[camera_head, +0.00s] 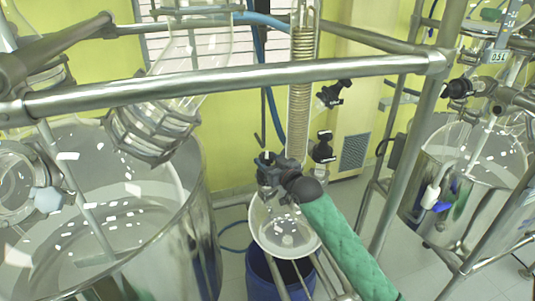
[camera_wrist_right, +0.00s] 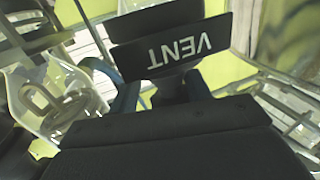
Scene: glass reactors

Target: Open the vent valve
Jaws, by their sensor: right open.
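The vent valve shows in the right wrist view as a dark handle (camera_wrist_right: 178,48) with white "VENT" lettering, upside down in the picture. It fills the upper middle, close in front of the black gripper body. In the head view my right gripper (camera_head: 272,170) is a small dark shape beside the lower end of the glass column, at the end of the green-sleeved arm. The jaws are open. Its fingers blend with the dark fittings there, so I cannot tell whether they touch the handle. My left gripper is not in view.
A metal rail (camera_head: 240,84) crosses in front. Black valve knobs (camera_head: 335,93) and (camera_head: 322,147) sit beside the coil column (camera_head: 300,85). A glass bowl (camera_head: 285,228) hangs above a blue drum (camera_head: 270,280). Large reactor vessels stand left (camera_head: 205,230) and right (camera_head: 470,155).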

